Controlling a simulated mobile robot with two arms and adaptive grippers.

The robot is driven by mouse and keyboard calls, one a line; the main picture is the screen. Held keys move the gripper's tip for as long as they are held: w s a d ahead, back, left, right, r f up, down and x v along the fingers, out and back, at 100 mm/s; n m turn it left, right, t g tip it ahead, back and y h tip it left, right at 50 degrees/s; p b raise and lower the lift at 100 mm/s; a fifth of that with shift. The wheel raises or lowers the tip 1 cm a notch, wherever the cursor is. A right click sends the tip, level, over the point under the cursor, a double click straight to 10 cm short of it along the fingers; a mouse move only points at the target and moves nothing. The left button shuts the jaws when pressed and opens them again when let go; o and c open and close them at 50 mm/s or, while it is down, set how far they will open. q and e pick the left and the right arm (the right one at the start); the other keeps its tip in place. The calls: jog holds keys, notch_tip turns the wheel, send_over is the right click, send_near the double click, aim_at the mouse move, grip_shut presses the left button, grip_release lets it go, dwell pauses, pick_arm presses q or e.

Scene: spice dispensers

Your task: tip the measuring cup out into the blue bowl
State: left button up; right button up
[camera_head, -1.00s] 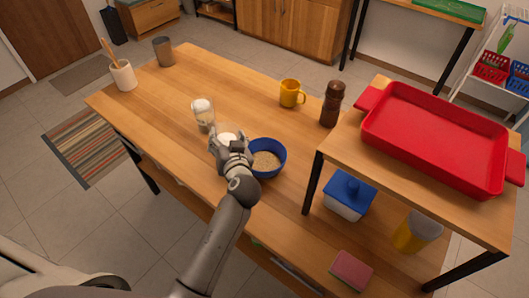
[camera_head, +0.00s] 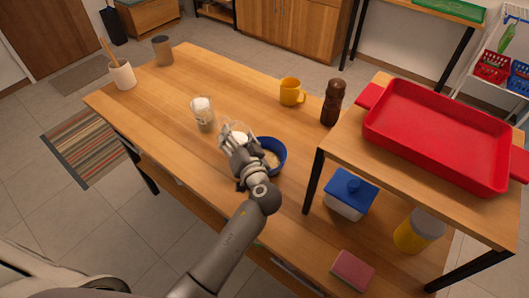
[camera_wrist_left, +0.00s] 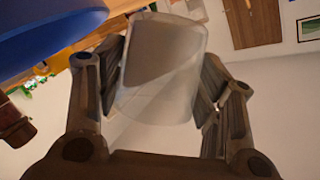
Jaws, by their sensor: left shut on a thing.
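The clear measuring cup (camera_head: 236,132) shows pale contents in the head view. My left gripper (camera_head: 238,150) is shut on it and holds it at the left edge of the blue bowl (camera_head: 279,166). In the left wrist view the see-through cup (camera_wrist_left: 165,70) sits between the two fingers, with a greyish-brown patch showing through its wall. The blue bowl (camera_wrist_left: 45,35) fills that view's upper left corner. Tan grainy stuff lies in the bowl; my gripper and arm hide its left part. I cannot tell whether anything is leaving the cup. My right gripper is not in view.
A glass jar with white contents (camera_head: 203,114) stands left of the cup. A yellow mug (camera_head: 291,93) and a brown mill (camera_head: 332,103) stand behind the bowl. A raised shelf with a red tray (camera_head: 436,130) is at the right. The table's left part is mostly clear.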

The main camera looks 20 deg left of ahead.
aim_at(249, 139)
pick_arm(q)
jog(key=shift+w+d+r+m+y+p, duration=0.1)
jog(key=shift+d+r+m+y+p, duration=0.1)
jog(key=shift+r+m+y+p, duration=0.3)
dwell(0.5)
jog(key=shift+r+m+t+y+p, duration=0.3)
jog(key=shift+m+t+p, duration=0.25)
jog(key=shift+m, duration=0.45)
dwell(0.4)
jog(key=shift+d+r+m+p, duration=0.15)
jog(key=shift+r+m+p, duration=0.05)
jog(key=shift+m+p, duration=0.35)
dwell(0.6)
jog(key=shift+d+f+m+t, duration=0.1)
jog(key=shift+f+m+t, duration=0.45)
jog(key=shift+m, duration=0.4)
dwell(0.6)
jog(key=shift+w+d+r+m+t+y+b, duration=0.15)
jog(key=shift+d+m+t+y+b, duration=0.05)
jog(key=shift+d+m+b, duration=0.3)
jog(key=shift+w+d+r+m+t+y+b, duration=0.1)
jog(key=shift+d+m+t+y+b, duration=0.1)
jog(key=shift+d+m+b, duration=0.25)
dwell(0.5)
jog(key=shift+d+r+m+t+b, duration=0.2)
jog(key=shift+m+t+b, duration=0.3)
jog(key=shift+m, duration=0.35)
dwell(0.6)
